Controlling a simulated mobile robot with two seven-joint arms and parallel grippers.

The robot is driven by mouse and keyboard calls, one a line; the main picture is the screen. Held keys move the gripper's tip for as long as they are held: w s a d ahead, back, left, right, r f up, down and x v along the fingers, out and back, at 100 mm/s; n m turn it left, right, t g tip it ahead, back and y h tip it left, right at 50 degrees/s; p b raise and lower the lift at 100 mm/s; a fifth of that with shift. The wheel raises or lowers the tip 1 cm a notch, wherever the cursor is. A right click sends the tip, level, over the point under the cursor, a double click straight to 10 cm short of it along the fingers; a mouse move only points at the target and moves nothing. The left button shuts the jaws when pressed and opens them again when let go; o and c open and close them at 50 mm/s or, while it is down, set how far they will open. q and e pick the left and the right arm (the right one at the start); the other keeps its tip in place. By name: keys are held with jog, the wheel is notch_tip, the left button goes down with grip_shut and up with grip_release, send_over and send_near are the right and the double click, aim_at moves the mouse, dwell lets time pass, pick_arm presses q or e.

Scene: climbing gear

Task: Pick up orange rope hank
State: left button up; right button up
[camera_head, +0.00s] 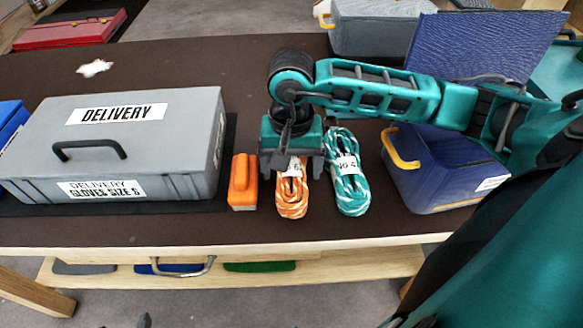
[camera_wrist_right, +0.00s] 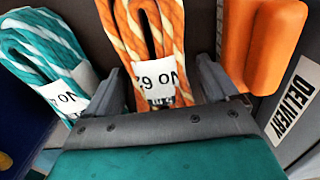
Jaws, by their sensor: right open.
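The orange rope hank (camera_head: 291,197) lies on the dark table top, between an orange block and a teal rope hank. It has orange and pale strands and a white paper label. My right gripper (camera_head: 291,170) is above its far part, pointing down, with the fingers apart. In the right wrist view the orange rope hank (camera_wrist_right: 150,45) runs between the two open fingers of my right gripper (camera_wrist_right: 160,85), its label near them. The fingers look to be on either side of the hank; whether they touch it I cannot tell. My left gripper is not in view.
The teal rope hank (camera_head: 348,172) lies close on the right and the orange block (camera_head: 243,182) close on the left. A grey DELIVERY case (camera_head: 190,120) stands further left. An open blue box (camera_head: 435,180) stands right, under my right arm. The table's front edge is near.

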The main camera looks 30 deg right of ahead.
jog(key=shift+c, duration=0.3)
jog(key=c, duration=1.2)
jog(key=shift+r, duration=0.1)
